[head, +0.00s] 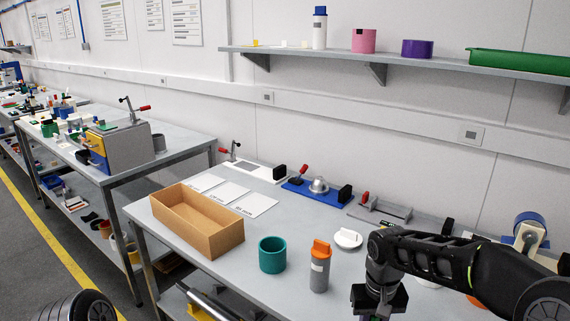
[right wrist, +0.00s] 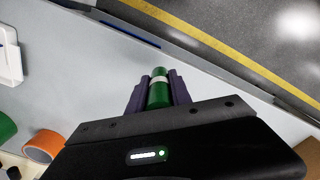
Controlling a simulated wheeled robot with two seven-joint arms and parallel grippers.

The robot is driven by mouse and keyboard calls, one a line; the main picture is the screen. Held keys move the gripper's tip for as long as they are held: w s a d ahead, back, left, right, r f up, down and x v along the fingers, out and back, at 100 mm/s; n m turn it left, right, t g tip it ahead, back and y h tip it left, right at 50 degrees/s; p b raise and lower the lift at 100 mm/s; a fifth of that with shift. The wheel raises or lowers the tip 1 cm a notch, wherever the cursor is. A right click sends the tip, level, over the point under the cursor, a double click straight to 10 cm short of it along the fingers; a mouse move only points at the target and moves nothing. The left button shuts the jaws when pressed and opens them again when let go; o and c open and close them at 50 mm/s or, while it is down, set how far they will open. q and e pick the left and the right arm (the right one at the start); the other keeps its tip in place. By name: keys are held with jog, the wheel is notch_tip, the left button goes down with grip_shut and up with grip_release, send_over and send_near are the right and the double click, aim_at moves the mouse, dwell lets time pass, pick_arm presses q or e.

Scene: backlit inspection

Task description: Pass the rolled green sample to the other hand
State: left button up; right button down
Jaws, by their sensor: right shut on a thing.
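The rolled green sample (right wrist: 159,96) is a small green cylinder with a pale band, seen in the right wrist view. It sits between the two dark purple-grey fingers of my right gripper (right wrist: 157,82), which is shut on it. One end of the roll sticks out past the fingertips. In the head view my right gripper (head: 379,316) is at the bottom edge, right of centre, with its fingers mostly cut off by the frame. My left gripper is in neither view.
On the grey table (head: 225,270) stand a cardboard box (head: 225,243), a teal cup (head: 272,261), an orange-capped bottle (head: 320,272) and a white round lid (head: 348,239). Fixtures, including a blue one (head: 308,191), line the back. A wall shelf (head: 400,66) hangs above.

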jog(key=s+a+r+n, duration=0.2)
jog(key=a+n, duration=0.2)
jog(key=a, duration=0.3)
jog(key=s+a+r+n, duration=0.2)
jog(key=a+r+n, duration=0.1)
jog(key=a, duration=0.4)
jog(key=shift+s+a+r+n, duration=0.15)
jog(key=shift+s+a+n, duration=0.1)
jog(key=shift+n, duration=0.25)
jog(key=w+a+f+n, duration=0.3)
jog(key=w+f+n, duration=0.1)
jog(key=f, duration=0.1)
jog(key=shift+a+n, duration=0.3)
jog(key=s+d+r+m, duration=0.6)
jog(key=d+r+m, duration=0.1)
jog(key=r, duration=0.3)
jog(key=shift+m, duration=0.5)
